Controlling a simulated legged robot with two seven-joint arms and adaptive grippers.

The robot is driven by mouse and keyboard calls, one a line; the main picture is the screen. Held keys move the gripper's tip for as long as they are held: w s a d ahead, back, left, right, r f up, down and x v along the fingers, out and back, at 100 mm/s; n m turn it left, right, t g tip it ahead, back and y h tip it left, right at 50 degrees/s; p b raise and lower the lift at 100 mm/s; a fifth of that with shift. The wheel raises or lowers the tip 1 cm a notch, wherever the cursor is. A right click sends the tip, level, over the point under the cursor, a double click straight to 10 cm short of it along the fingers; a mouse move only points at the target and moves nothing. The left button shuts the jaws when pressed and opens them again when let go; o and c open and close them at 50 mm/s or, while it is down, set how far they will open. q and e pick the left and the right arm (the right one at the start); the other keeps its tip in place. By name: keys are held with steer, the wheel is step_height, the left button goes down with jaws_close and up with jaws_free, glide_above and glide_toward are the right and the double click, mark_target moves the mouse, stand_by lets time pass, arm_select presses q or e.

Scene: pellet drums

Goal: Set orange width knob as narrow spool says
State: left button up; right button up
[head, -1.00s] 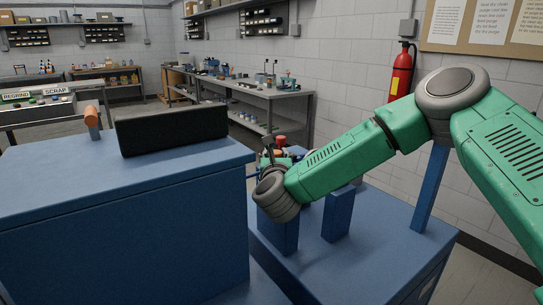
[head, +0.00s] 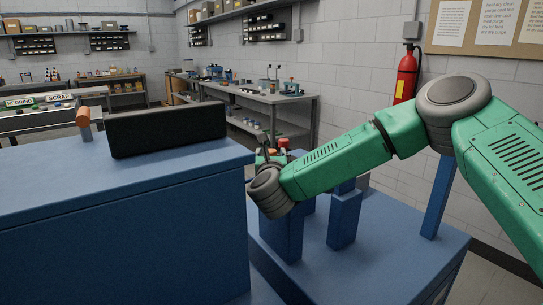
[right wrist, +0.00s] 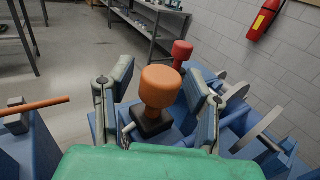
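An orange knob (right wrist: 160,88) on a dark square base stands between the two fingers of my right gripper (right wrist: 160,100) in the right wrist view. The fingers are spread on either side of it, with a visible gap at each side. In the head view my right gripper (head: 267,158) is mostly hidden behind its own wrist, above the lower blue machine (head: 390,260). A red knob (right wrist: 181,52) stands behind the orange one; it also shows in the head view (head: 283,142). My left gripper is out of view. I cannot make out a narrow spool.
A tall blue cabinet (head: 120,225) at left bears a dark panel (head: 168,130) and an orange-topped post (head: 84,118). Blue uprights (head: 344,218) stand under my right arm. Grey discs (right wrist: 236,91) flank the right finger. Benches and a fire extinguisher (head: 406,75) are farther back.

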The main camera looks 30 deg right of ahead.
steer(key=shift+w+a+r, duration=0.1)
steer(key=shift+a, duration=0.05)
steer(key=shift+r, duration=0.25)
step_height(320, 180, up, 9)
steer(key=shift+r, duration=0.2)
stand_by(0.6)
